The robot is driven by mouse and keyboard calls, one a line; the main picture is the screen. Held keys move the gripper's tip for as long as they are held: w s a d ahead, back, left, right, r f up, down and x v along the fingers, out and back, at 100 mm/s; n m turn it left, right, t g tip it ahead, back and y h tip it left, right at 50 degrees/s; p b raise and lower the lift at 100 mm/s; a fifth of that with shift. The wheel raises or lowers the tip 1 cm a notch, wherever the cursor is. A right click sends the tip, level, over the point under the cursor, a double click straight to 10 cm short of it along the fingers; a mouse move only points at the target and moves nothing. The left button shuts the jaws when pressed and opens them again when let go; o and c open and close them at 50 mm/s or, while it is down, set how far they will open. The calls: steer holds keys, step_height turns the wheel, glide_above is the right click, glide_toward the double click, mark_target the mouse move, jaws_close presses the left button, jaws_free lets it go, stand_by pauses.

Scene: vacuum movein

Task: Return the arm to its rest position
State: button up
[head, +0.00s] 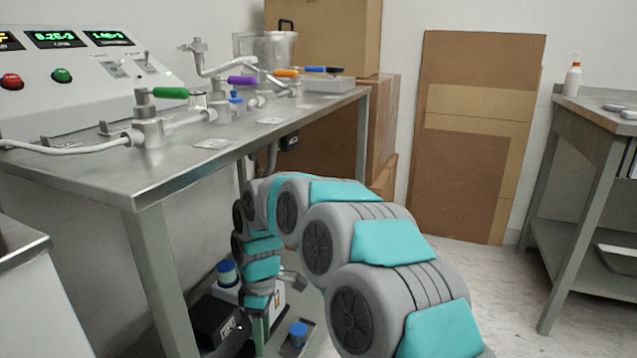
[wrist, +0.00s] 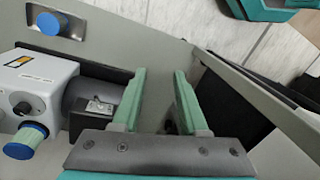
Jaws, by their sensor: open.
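My arm (head: 375,240), grey with teal panels, reaches from the lower right to below the steel table, where its end bends down. My gripper (wrist: 160,75) points downward there; its two green fingers stand apart with nothing between them in the wrist view. A white pump unit (wrist: 38,80) with a blue-capped port (wrist: 26,141) and a dark motor end is to the left of the fingers. The gripper's tip is partly hidden in the head view.
A steel table (head: 75,185) with valves and a control panel (head: 75,70) stands above and left of my arm. A loose blue cap (wrist: 48,23) sits on a tray. Cardboard boxes (head: 322,40) stand behind; a side bench (head: 590,125) is right.

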steer(key=s+d+r+m+p, duration=0.2)
steer(key=s+d+r+m, duration=0.3)
steer(key=s+d+r, duration=0.4)
steer(key=s+d+r+m+p, duration=0.1)
steer(key=s+d+m+p, duration=0.1)
steer(key=s+d+m, duration=0.4)
steer(key=s+d+r+m+p, duration=0.1)
steer(key=s+d+m, duration=0.4)
steer(key=s+d, duration=0.6)
steer(key=s+p, duration=0.1)
steer(key=s, duration=0.3)
steer(key=shift+s+d+r+m, duration=0.15)
steer(key=shift+d+r+m, duration=0.2)
steer(key=shift+r+m, duration=0.05)
